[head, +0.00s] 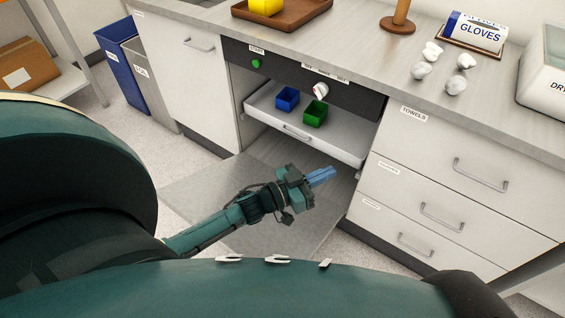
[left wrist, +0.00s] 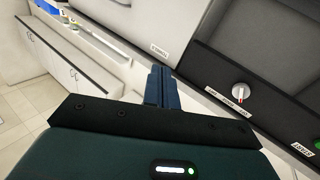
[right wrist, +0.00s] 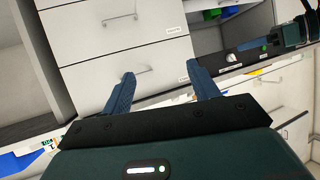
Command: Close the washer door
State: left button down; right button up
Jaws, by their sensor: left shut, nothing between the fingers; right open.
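The washer has a dark control panel (head: 300,80) with a green button and a white knob, set under the counter. Its grey door (head: 200,200) hangs open, folded down flat near the floor. Above it a white rack (head: 270,118) is in the washer opening, holding a blue bin (head: 287,99) and a green bin (head: 315,113). My left gripper (head: 322,177) is shut and empty, over the door area and below the rack front. In the left wrist view the knob (left wrist: 239,91) shows right of my fingers. My right gripper (right wrist: 160,84) is open and empty, facing white drawers.
A towels drawer cabinet (head: 460,170) stands right of the washer, a white cabinet (head: 180,75) left. Blue and grey bins (head: 122,60) stand further left. The counter holds a wooden tray (head: 285,22), a gloves box (head: 478,32) and several crumpled white pieces.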

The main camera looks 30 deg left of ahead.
pick_arm(q)
jog(key=s+a+f+n+t+y+b, duration=0.4)
jog(key=a+n+b, duration=0.3)
jog(key=n, duration=0.4)
jog(key=s+a+f+n+t+y+b, duration=0.2)
jog(key=s+a+f+n+y+b, duration=0.4)
jog(key=n, duration=0.6)
jog(key=f+b+x, duration=0.1)
jog(key=b+x, duration=0.2)
jog(key=x, duration=1.2)
jog(key=shift+w+a+h, duration=0.25)
jog(key=shift+a+h, duration=0.05)
jog(key=shift+h, duration=0.1)
pick_arm(e)
notch_tip(320, 180, down, 8)
jog(key=w+a+n+t+y, duration=0.1)
jog(key=w+n+t, duration=0.1)
jog(key=t, duration=0.1)
jog(key=shift+w+a+n+y, duration=0.15)
jog(key=shift+n+y, duration=0.25)
pick_arm(q)
jog(key=shift+r, duration=0.1)
pick_arm(e)
jog(key=shift+f, duration=0.15)
pick_arm(q)
jog(key=shift+w+a, duration=0.4)
jog(key=shift+a, duration=0.3)
pick_arm(e)
jog(key=shift+w+a, duration=0.5)
jog(key=shift+a, duration=0.15)
